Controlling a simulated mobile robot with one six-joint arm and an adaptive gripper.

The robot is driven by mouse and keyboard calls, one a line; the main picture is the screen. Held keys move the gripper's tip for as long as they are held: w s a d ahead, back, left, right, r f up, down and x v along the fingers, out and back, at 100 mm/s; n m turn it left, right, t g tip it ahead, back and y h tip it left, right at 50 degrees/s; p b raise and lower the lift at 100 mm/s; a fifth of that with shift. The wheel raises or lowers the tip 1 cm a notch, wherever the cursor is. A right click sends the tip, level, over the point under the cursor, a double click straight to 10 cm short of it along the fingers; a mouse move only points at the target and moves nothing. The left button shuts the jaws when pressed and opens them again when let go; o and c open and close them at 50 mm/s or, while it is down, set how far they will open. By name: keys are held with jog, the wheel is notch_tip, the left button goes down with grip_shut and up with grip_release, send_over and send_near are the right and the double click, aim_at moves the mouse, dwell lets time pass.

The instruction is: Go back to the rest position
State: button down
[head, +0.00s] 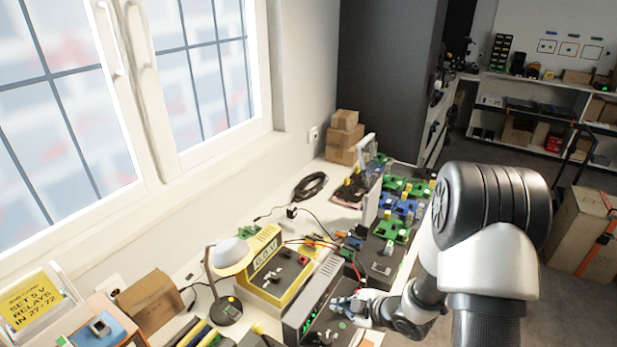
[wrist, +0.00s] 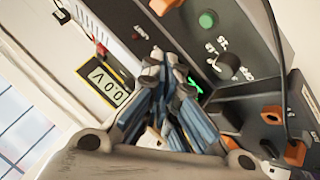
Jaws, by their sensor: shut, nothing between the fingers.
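My gripper (head: 352,308) is at the front edge of the workbench in the head view, at the end of my arm reaching in from the right. In the wrist view my gripper (wrist: 160,62) has its fingers together and holds nothing. It is in front of a dark instrument panel (wrist: 225,55) with a green button, a black knob and orange parts. I cannot tell whether the fingertips touch the panel. In the head view this dark box (head: 312,305) stands beside the gripper, with small green lights on its front.
Green and blue circuit boards (head: 395,210) cover the bench farther back. A window is on the left. Open floor (head: 560,312) lies right of the bench, with cartons (head: 582,235) beyond.

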jog(key=s+d+r+m+h, duration=0.2)
jog(key=d+r+m+h, duration=0.15)
jog(key=r, duration=0.65)
jog(key=s+d+r+m+h, duration=0.25)
jog(key=d+r+m, duration=0.2)
jog(key=r, duration=0.55)
jog(key=s+a+r+m+g, duration=0.1)
jog(key=s+a+r+m, duration=0.1)
jog(key=s, duration=0.5)
jog(key=s+a+r+m+g, duration=0.1)
jog(key=s+a+r+m, duration=0.2)
jog(key=s, duration=0.5)
jog(key=s+a+r+m+g, duration=0.1)
jog(key=s+a+r+m, duration=0.1)
jog(key=s, duration=0.5)
jog(key=shift+s+a+r+m+y, duration=0.2)
jog(key=shift+s+r+m+y, duration=0.1)
jog(key=shift+r+m+y, duration=0.15)
